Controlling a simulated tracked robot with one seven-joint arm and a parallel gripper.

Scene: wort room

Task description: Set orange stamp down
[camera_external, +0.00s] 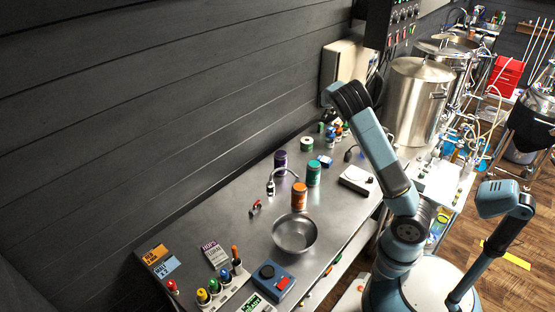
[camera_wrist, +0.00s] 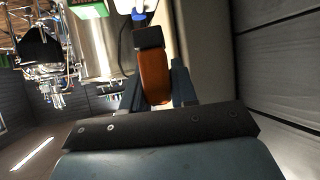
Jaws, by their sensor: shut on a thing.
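The orange stamp (camera_wrist: 154,76) shows in the wrist view, between the two dark blue fingers of my gripper (camera_wrist: 157,88), which is shut on it. The stamp's far end has a dark block (camera_wrist: 148,37). In the external view my arm reaches over the far end of the steel bench (camera_external: 235,215). My gripper's fingertips are hard to make out there, close to a cluster of small coloured items (camera_external: 341,130). I cannot tell from these frames whether the stamp touches the bench.
On the bench stand an orange jar (camera_external: 299,196), a teal jar (camera_external: 314,173), a purple jar (camera_external: 280,161), a green-topped roll (camera_external: 307,144) and a steel bowl (camera_external: 295,234). A large steel kettle (camera_external: 416,100) stands behind my arm. A dark plank wall (camera_external: 150,100) borders the bench.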

